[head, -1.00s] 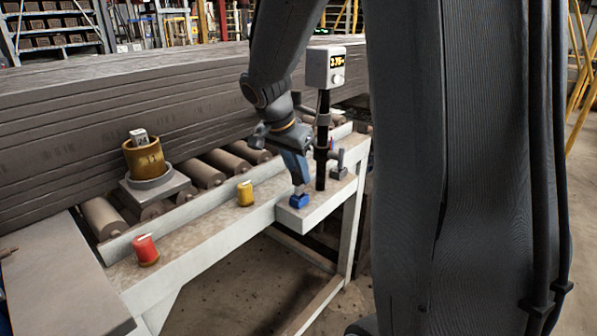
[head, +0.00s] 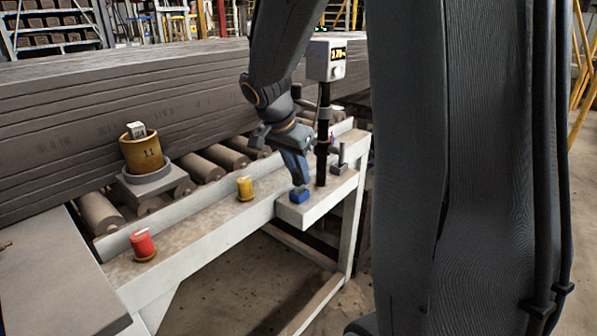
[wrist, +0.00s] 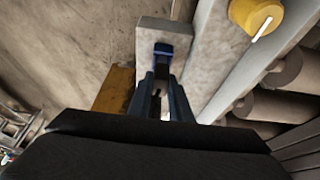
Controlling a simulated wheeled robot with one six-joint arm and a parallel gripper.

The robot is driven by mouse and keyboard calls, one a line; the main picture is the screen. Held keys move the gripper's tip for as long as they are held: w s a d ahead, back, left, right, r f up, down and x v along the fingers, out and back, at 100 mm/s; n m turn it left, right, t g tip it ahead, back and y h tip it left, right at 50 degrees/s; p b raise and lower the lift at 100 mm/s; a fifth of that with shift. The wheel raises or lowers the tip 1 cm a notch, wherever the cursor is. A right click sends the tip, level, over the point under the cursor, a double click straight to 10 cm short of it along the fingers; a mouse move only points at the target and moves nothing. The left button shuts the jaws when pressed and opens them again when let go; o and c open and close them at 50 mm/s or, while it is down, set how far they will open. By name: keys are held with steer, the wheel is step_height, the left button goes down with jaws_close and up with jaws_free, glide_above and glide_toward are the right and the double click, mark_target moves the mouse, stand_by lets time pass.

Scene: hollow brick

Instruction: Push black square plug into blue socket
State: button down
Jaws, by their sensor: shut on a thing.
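The blue socket (head: 299,195) sits on the pale block at the right end of the bench ledge. It also shows at the top centre of the wrist view (wrist: 165,47). My gripper (head: 299,184) points down with its fingertips right above the socket, and its blue-grey fingers (wrist: 160,80) show in the wrist view. It is shut on the black square plug, which is mostly hidden between and behind the fingers. I cannot tell how far the plug is inside the socket.
A black post with a display box (head: 326,60) stands close to the right of my gripper. A yellow piece (head: 245,188) and a red piece (head: 142,245) stand along the ledge to the left. A brass cup (head: 143,155) stands by the rollers (head: 200,172).

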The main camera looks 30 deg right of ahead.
steer(key=shift+f+b, duration=0.45)
steer(key=shift+f, duration=0.05)
steer(key=c, duration=1.5)
jaws_free()
steer(key=shift+c, duration=0.2)
steer(key=shift+r, duration=0.1)
steer(key=b+v, duration=0.1)
steer(key=v, duration=0.6)
steer(key=shift+r, duration=0.3)
steer(key=shift+a, duration=0.15)
steer(key=s+a+f+n+y, duration=0.2)
steer(key=s+a+f+n, duration=0.4)
steer(key=s+f+n, duration=0.1)
steer(key=s+a+f+n+g+y, duration=0.1)
steer(key=s+a+f+n+y, duration=0.1)
steer(key=s+a+f+n, duration=0.4)
step_height(320, 180, down, 4)
steer(key=shift+s+f+n, duration=0.25)
steer(key=shift+s+n, duration=0.25)
steer(key=shift+s, duration=0.05)
